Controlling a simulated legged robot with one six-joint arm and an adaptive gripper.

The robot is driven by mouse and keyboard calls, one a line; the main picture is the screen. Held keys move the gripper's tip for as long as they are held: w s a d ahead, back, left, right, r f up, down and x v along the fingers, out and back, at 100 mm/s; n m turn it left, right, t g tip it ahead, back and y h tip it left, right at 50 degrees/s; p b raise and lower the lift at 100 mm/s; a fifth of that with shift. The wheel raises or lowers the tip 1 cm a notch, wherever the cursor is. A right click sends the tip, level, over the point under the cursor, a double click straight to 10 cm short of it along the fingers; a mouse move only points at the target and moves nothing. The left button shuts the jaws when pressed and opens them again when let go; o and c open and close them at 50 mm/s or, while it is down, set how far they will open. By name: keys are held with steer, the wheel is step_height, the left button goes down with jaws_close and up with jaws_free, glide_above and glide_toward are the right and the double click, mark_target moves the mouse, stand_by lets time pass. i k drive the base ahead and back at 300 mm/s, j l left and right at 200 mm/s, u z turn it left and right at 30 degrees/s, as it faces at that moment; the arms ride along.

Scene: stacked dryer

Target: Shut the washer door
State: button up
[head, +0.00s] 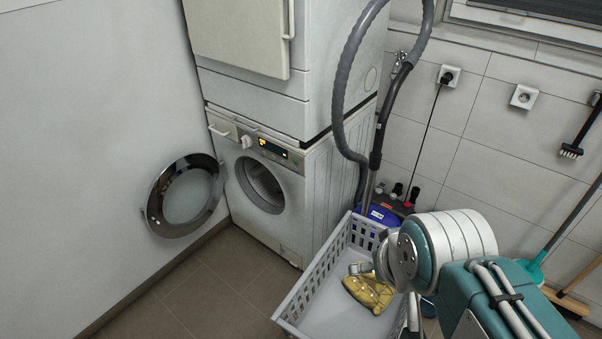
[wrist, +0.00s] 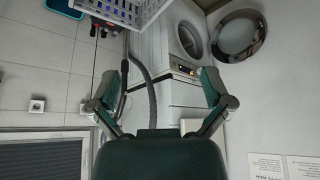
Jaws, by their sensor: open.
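The washer (head: 292,222) is the lower machine of a stack, with a lit display and its round drum opening uncovered. Its round door (head: 156,203), with a chrome rim, is swung wide open to the left, close to the wall. In the wrist view, which looks upside down, the door (wrist: 238,50) is at the top right, beside the washer (wrist: 172,35). My gripper (wrist: 155,92) is open with nothing between its fingers, apart from the door. In the head view my arm reaches in from the lower right, and most of the gripper is hidden.
A grey laundry basket (head: 297,292) with a yellow cloth (head: 369,292) stands in front of the washer's right side. The dryer (head: 240,90) is above. A grey hose (head: 343,85) hangs at right. The floor (head: 205,278) below the door is clear.

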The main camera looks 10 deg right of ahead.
mark_target(152, 212)
steer(key=k+j+z, duration=0.15)
steer(key=j, duration=0.25)
steer(key=j+z, duration=0.1)
steer(key=j, duration=0.25)
steer(key=k+j+z, duration=0.15)
steer(key=j, duration=0.25)
steer(key=i+j, duration=0.15)
steer(key=j, duration=0.2)
steer(key=i+j, duration=0.15)
steer(key=j, duration=0.15)
steer(key=i+j, duration=0.15)
steer(key=j, duration=0.2)
steer(key=i+j+u, duration=0.2)
steer(key=i+j, duration=0.75)
steer(key=j, duration=0.1)
